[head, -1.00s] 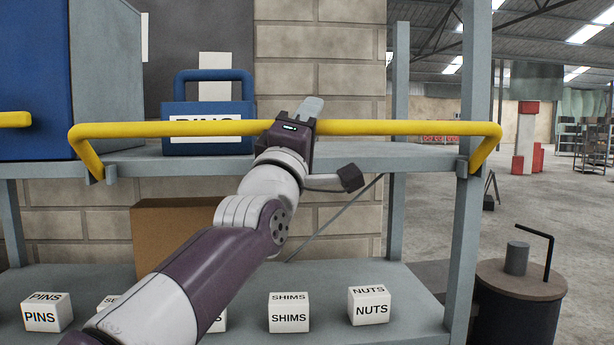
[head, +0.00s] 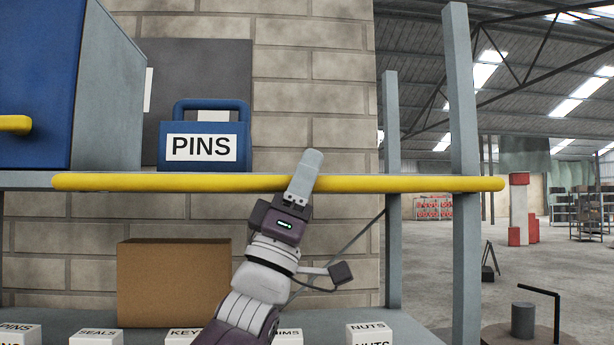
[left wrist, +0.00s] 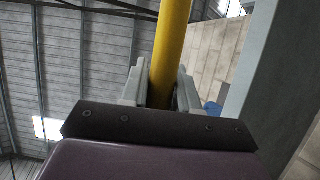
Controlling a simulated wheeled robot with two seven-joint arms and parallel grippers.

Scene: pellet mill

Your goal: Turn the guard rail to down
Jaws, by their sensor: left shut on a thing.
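The yellow guard rail (head: 400,184) runs level across the front of the upper shelf in the head view, its bar just below the shelf's front edge. My left gripper (head: 305,175) reaches up from below and is shut on the rail, right of its middle. In the left wrist view the rail (left wrist: 171,50) passes between the two grey fingers (left wrist: 161,88). The rail's end brackets are hidden or too small to tell. My right gripper is in neither view.
A blue PINS toolbox (head: 204,140) and a blue cabinet (head: 40,85) stand on the upper shelf behind the rail. A cardboard box (head: 172,282) and several labelled white blocks stand on the lower shelf. A grey post (head: 465,240) rises at the right.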

